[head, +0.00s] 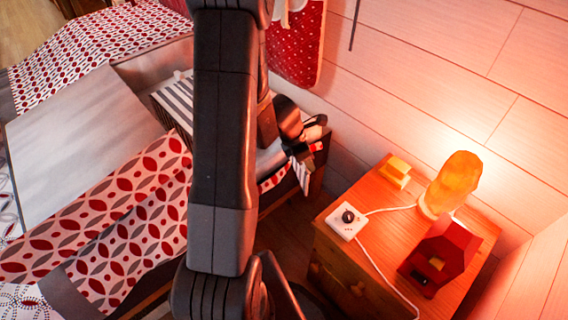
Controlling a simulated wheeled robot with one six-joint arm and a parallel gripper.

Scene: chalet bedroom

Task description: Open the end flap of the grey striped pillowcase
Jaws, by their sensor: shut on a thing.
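The grey striped pillowcase (172,104) lies on the bed, and my arm crosses in front of its middle. A striped end (303,174) shows right of my arm, hanging at the bed's edge by the wall. My gripper (311,143) is at this end, shut on the pillowcase's edge. The exact grip and the flap's opening are too small and partly hidden to tell.
The bed has red patterned bedding (120,215) and a plain grey-white panel (75,135). A wooden nightstand (385,215) stands at right with a glowing lamp (452,182), a white switch box (346,220), a yellow block (396,168) and a red object (440,250). The plank wall is close behind.

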